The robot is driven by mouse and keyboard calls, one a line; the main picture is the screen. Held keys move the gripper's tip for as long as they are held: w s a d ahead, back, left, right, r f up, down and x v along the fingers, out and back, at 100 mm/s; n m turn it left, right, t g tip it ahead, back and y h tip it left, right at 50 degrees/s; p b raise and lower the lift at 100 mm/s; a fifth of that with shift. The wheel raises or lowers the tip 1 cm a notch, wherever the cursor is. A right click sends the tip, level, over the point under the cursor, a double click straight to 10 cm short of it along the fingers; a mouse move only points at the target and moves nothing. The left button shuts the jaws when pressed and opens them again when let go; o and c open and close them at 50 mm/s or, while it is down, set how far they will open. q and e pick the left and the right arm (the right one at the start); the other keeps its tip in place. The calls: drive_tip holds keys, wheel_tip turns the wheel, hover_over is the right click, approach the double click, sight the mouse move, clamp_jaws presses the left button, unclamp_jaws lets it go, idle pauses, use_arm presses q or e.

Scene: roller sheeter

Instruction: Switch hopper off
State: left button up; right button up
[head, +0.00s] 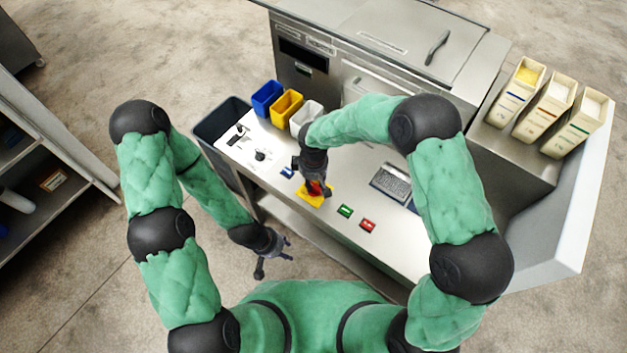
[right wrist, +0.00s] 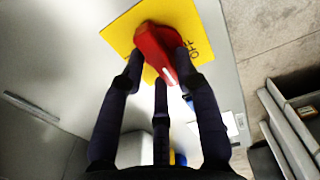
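The hopper switch is a red knob (right wrist: 158,50) on a yellow plate (right wrist: 120,34) in the right wrist view. Black "OFF" lettering is at the plate's right, and the knob's white mark points to the lower right. Other lettering is mostly hidden by the fingers. In the head view the yellow plate (head: 313,199) lies on the counter under my right gripper (head: 317,186). My right gripper (right wrist: 160,62) has fingertips on both sides of the knob, seemingly touching it. My left gripper (head: 273,259) is empty with fingers spread, in front of the counter.
A green button (head: 345,211) and a red button (head: 368,225) sit right of the plate. A keypad panel (head: 390,183) is behind them. Blue (head: 266,98), yellow (head: 286,106) and white bins stand at the back left. A shelf (head: 50,170) is far left.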

sight(313, 183)
drive_tip(key=shift+o, duration=0.4)
drive_tip(key=shift+r, duration=0.15)
wheel_tip(313, 183, up, 12)
idle(0.3)
drive_tip(key=shift+f, duration=0.2)
idle(0.6)
